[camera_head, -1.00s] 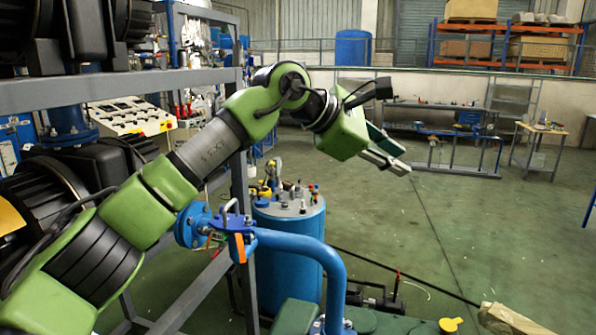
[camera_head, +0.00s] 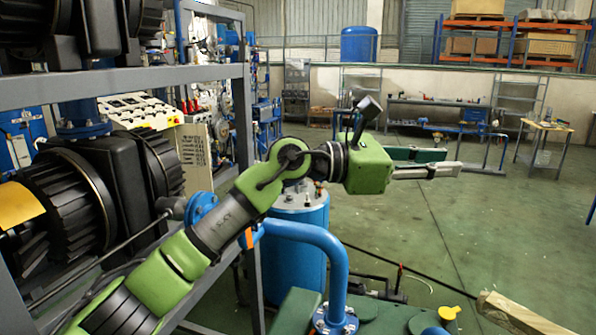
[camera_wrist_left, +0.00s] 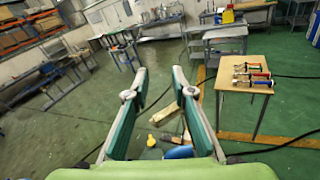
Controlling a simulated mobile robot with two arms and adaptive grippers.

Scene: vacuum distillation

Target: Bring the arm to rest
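My left arm comes in from the lower left in the head view, its green and grey links bent at the elbow. Its gripper (camera_head: 425,163) points right in mid-air, over the open floor. In the left wrist view the two green-padded fingers of the left gripper (camera_wrist_left: 160,85) stand apart with nothing between them. My right gripper is in neither view.
A grey metal frame (camera_head: 130,83) with dark ribbed machines stands close on the left. A blue tank (camera_head: 300,245) and a blue pipe (camera_head: 335,270) lie below the arm. The green floor (camera_head: 410,230) to the right is largely clear. Workbenches stand farther back.

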